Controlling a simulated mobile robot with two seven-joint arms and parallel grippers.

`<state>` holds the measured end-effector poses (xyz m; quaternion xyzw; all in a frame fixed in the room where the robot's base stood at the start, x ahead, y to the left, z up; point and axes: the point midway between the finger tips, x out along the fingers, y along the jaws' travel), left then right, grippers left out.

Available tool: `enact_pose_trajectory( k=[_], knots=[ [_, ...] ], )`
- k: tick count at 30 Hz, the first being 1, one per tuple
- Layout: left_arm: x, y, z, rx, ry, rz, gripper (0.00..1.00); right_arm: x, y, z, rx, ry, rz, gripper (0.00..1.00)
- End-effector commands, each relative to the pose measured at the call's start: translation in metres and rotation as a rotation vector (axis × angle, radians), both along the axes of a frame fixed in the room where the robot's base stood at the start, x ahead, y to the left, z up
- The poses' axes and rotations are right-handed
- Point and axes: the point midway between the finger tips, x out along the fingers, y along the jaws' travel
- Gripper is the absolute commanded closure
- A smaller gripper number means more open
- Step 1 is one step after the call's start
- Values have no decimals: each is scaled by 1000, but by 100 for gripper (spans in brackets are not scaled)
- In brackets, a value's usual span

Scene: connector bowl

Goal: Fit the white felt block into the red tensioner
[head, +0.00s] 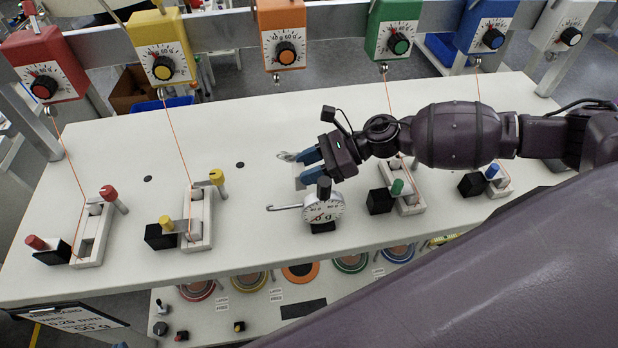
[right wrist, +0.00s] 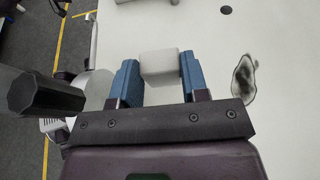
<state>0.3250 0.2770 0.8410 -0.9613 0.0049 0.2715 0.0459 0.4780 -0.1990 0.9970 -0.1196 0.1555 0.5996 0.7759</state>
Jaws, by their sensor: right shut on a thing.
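My right gripper (head: 304,164) reaches in from the right over the middle of the table. Its blue fingers are shut on the white felt block (right wrist: 160,66), which sits between the fingertips in the right wrist view. In the head view the block is partly hidden by the gripper. The red tensioner is at the far left: a red dial box (head: 43,66) hangs on the rail, with an orange thread running down to a white frame (head: 92,242) with red knobs on the table. My gripper is well to the right of it. My left gripper is not in view.
A round dial gauge (head: 323,207) with a hook stands just in front of my gripper. The yellow station's white frame (head: 198,220) and thread lie between the gripper and the red station. Green and blue stations are to the right. The table (head: 255,225) is clear left of the gauge.

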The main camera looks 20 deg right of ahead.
Motion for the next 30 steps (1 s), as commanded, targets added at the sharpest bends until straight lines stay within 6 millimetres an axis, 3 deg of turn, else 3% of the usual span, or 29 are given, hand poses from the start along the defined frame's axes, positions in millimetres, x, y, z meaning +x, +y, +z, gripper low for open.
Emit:
enact_pose_trajectory(
  k=[9, 24, 25, 30],
  knots=[
    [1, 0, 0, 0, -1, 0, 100, 0, 0, -38, 1, 2, -2, 81],
    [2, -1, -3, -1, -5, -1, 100, 0, 0, -47, 0, 0, 0, 81],
    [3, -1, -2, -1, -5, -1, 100, 0, 0, -47, -1, 0, 0, 56],
    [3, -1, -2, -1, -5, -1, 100, 0, 0, -46, 0, 0, 0, 33]
  ],
)
